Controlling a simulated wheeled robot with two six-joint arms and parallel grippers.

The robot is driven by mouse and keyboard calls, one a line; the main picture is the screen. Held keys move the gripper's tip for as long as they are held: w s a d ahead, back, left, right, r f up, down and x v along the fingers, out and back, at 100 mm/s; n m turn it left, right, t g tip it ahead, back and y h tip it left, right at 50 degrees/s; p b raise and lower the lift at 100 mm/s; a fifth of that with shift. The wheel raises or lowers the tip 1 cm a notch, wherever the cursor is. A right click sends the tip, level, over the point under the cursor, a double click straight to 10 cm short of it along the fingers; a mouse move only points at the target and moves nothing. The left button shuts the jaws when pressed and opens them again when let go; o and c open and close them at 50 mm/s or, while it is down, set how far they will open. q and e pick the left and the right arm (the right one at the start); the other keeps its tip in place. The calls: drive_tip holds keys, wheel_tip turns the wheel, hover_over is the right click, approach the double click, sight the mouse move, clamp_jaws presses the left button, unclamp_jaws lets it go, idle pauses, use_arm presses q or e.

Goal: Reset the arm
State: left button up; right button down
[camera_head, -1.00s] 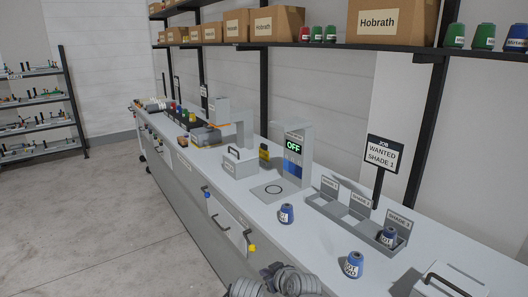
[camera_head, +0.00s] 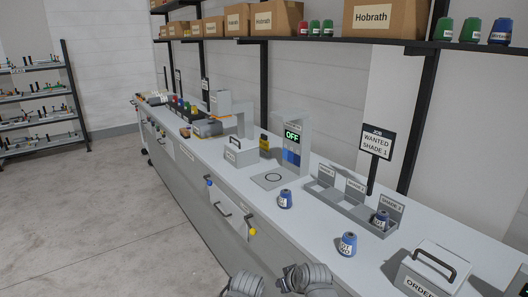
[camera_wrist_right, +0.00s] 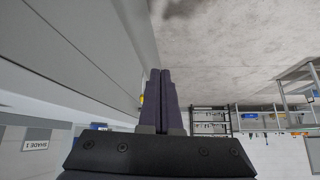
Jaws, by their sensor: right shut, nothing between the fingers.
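My right gripper (camera_wrist_right: 161,72) is shut and empty in the right wrist view, its two dark fingers side by side. It points out over the bare floor beside the grey bench front. In the head view, ribbed grey parts of my arms show at the bottom edge, in front of the bench (camera_head: 215,170). No fingertips show there, and my left gripper is not in view.
Two blue spools stand on the bench, one near (camera_head: 285,199) and one farther front (camera_head: 347,244). Another blue spool (camera_head: 380,220) sits in the shade 3 compartment. An order box (camera_head: 440,270) stands at front right. The floor (camera_head: 90,220) at left is clear.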

drive_tip(key=s+d+f+m+g+h, duration=0.2)
drive_tip(key=s+d+g, duration=0.15)
drive_tip(key=d, duration=0.25)
drive_tip(key=s+d+f+m+g+h, duration=0.1)
drive_tip(key=s+d+f+m+g, duration=0.15)
drive_tip(key=s+d, duration=0.25)
drive_tip(key=s+a+r+n+p, duration=0.1)
drive_tip(key=s+a+r+p, duration=0.1)
drive_tip(key=a, duration=0.3)
drive_tip(key=s+a+r+n+g+h+p, duration=0.1)
drive_tip(key=s+a+r+n+p, duration=0.1)
drive_tip(key=s+a+r+p, duration=0.1)
drive_tip(key=shift+s+a+h, duration=0.3)
drive_tip(key=shift+s+a, duration=0.45)
drive_tip(key=shift+a, duration=0.45)
drive_tip(key=shift+n, duration=0.25)
